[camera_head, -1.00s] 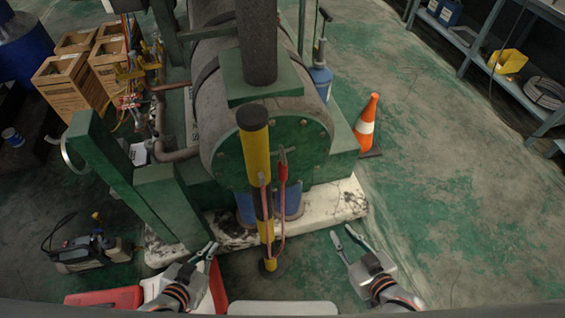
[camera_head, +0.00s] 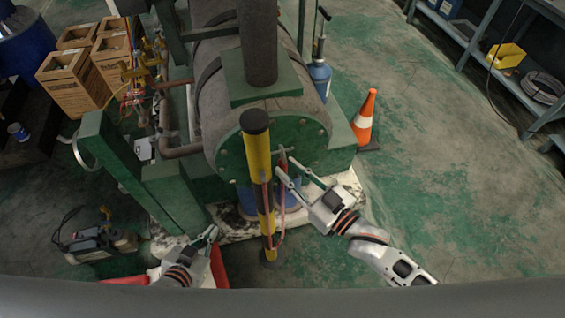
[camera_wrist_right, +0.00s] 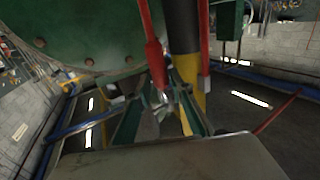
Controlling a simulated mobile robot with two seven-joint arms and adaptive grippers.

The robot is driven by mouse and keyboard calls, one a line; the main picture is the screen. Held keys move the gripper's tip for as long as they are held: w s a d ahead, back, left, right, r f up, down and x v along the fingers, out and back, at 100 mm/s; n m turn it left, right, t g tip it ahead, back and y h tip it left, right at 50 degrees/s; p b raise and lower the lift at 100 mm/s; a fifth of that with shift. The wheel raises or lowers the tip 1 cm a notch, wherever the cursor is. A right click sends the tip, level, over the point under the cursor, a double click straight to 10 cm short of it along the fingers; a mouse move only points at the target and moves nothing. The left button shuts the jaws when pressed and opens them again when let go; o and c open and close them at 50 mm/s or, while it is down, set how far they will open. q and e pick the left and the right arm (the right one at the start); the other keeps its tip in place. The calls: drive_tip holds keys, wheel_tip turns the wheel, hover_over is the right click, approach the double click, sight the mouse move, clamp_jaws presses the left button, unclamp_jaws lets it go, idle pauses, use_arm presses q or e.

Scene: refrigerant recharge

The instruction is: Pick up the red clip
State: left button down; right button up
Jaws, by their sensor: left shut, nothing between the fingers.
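The red clip (camera_head: 282,158) hangs at the yellow and black post (camera_head: 257,165), in front of the green tank end; the head view shows little of it. In the right wrist view a red clip handle (camera_wrist_right: 154,62) hangs at the centre, beside the post. My right gripper (camera_head: 285,167) is open with its fingertips at the clip. In its wrist view the two fingers (camera_wrist_right: 160,100) lie on either side of the clip's lower end; contact cannot be told. My left gripper (camera_head: 213,232) is shut and empty, low and left of the post.
The green tank (camera_head: 290,142) stands right behind the post. A second red strip (camera_wrist_right: 203,50) runs along the post's other side in the wrist view. An orange cone (camera_head: 365,120) stands to the right. A red case (camera_head: 219,268) lies near my left gripper.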

drive_tip(key=shift+w+a+f, duration=0.1)
drive_tip(key=shift+w+a, duration=0.35)
drive_tip(key=shift+w, duration=0.1)
clamp_jaws()
drive_tip(key=shift+r, duration=0.6)
drive_tip(key=w+d+r, duration=0.1)
drive_tip(key=w+d, duration=0.1)
drive_tip(key=d, duration=0.6)
drive_tip(key=w+d+r, duration=0.1)
drive_tip(key=w+d, duration=0.1)
drive_tip(key=d, duration=0.7)
drive_tip(key=shift+w+d, duration=0.2)
drive_tip(key=shift+w, duration=0.1)
drive_tip(key=shift+d+f, duration=0.1)
